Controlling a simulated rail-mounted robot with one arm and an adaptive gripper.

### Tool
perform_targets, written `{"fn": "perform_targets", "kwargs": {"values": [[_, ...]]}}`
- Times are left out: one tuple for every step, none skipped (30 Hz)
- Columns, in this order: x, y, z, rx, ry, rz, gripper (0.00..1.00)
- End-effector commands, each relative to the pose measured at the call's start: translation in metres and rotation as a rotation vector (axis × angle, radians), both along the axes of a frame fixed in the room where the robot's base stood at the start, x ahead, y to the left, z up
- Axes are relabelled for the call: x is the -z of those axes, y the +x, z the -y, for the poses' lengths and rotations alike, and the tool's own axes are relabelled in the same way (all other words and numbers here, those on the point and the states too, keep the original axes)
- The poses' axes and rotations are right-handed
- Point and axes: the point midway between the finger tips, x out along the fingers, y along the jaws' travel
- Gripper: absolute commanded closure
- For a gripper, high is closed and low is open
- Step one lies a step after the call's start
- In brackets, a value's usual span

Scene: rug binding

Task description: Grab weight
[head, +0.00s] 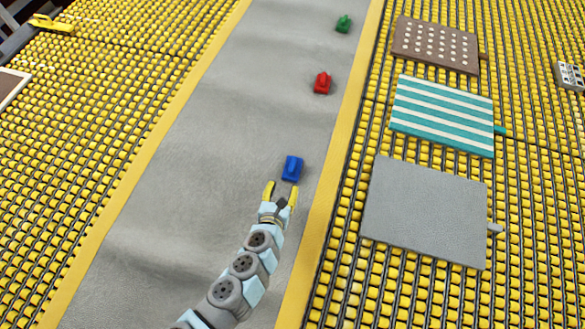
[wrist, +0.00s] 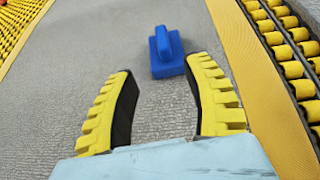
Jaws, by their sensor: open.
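A blue weight (head: 292,168) with a raised handle rests on the grey rug strip (head: 215,130). In the wrist view the blue weight (wrist: 167,55) stands just beyond the fingertips, nearer the right finger. My gripper (head: 280,188) is open and empty, with its yellow ribbed fingers (wrist: 160,75) spread apart in front of the weight. A red weight (head: 323,82) and a green weight (head: 343,24) sit farther up the strip.
Yellow roller beds flank the strip. On the right bed lie a grey sample (head: 425,210), a teal-striped sample (head: 443,112) and a brown dotted sample (head: 436,45). A yellow tool (head: 52,24) lies at the far left. The strip left of the blue weight is clear.

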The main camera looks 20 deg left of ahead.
Motion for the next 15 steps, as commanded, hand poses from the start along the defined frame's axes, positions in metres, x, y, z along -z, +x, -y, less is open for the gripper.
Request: {"fn": "perform_targets", "kwargs": {"values": [[0.001,0.008,0.000,0.001,-0.002,0.003,0.50],[0.003,0.012,-0.001,0.001,-0.003,0.005,0.50],[0.005,0.016,-0.002,0.001,-0.002,0.003,0.50],[0.007,0.020,-0.002,0.001,-0.003,0.003,0.50],[0.008,0.023,-0.004,-0.001,-0.004,0.003,0.50],[0.010,0.028,-0.004,0.001,-0.003,0.003,0.50],[0.012,0.031,-0.004,0.001,-0.003,0.004,0.50],[0.013,0.035,-0.004,0.003,-0.003,0.004,0.50],[0.015,0.040,-0.005,0.003,-0.004,0.003,0.50],[0.017,0.043,-0.006,0.001,-0.004,0.003,0.50],[0.017,0.046,-0.007,-0.001,-0.004,0.003,0.50],[0.019,0.049,-0.008,-0.001,-0.004,0.003,0.50],[0.020,0.052,-0.009,0.000,-0.003,0.003,0.50],[0.021,0.054,-0.009,0.000,-0.002,0.002,0.50],[0.022,0.056,-0.009,0.000,-0.003,0.003,0.50]]}}
